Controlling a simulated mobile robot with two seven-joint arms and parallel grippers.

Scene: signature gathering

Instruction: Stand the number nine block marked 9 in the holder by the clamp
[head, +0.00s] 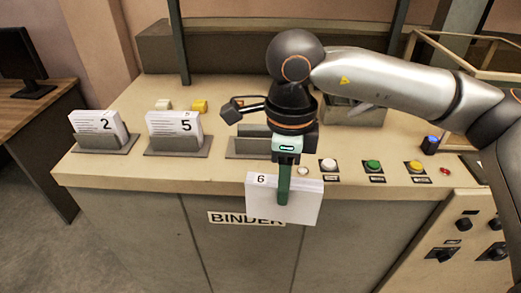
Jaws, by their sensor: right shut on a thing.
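My right gripper (284,190) is shut on a white block (305,205) in front of the table's front edge. The figure at the block's upper left reads as a 6 from here; I see no block reading 9. A grey holder (240,146) stands on the table behind my gripper. It looks empty, and its right part is hidden. A dark clamp-like piece (237,108) shows just behind this holder. My left gripper is not in view.
Two holders (178,151) on the left bear white blocks marked 2 (100,124) and 5 (178,125). White (328,164), green (373,165) and yellow (414,166) buttons line the right front. A BINDER label (236,219) is on the table's front.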

